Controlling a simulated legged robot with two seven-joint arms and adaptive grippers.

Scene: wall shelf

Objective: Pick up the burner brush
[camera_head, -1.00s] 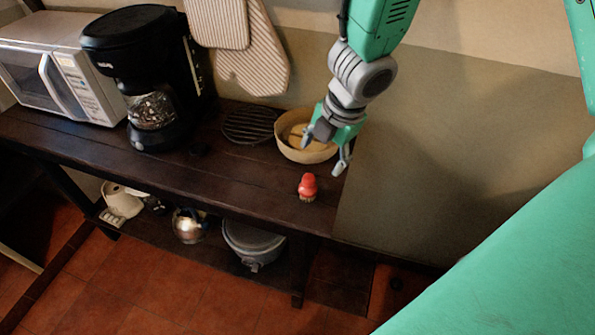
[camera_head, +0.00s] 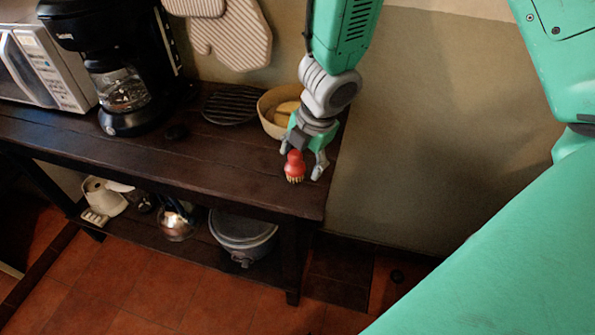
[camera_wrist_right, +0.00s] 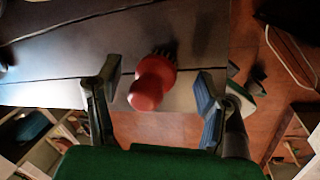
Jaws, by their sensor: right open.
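The burner brush (camera_head: 294,166) has a red knob handle and short bristles at its base. It stands upright near the right end of the dark wooden shelf top. My right gripper (camera_head: 302,168) is open at the brush, coming down from above. In the right wrist view the brush (camera_wrist_right: 152,82) is between the two spread fingers of my right gripper (camera_wrist_right: 158,98), with gaps visible on both sides. The fingers do not appear to touch it. My left gripper is not in view.
A cream bowl (camera_head: 270,126) stands just behind my right gripper. A black round grate (camera_head: 231,105), a coffee maker (camera_head: 124,121) and a microwave (camera_head: 62,81) are further left. The shelf top (camera_head: 222,160) is clear left of the brush. A grey pot (camera_head: 243,240) sits on the lower shelf.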

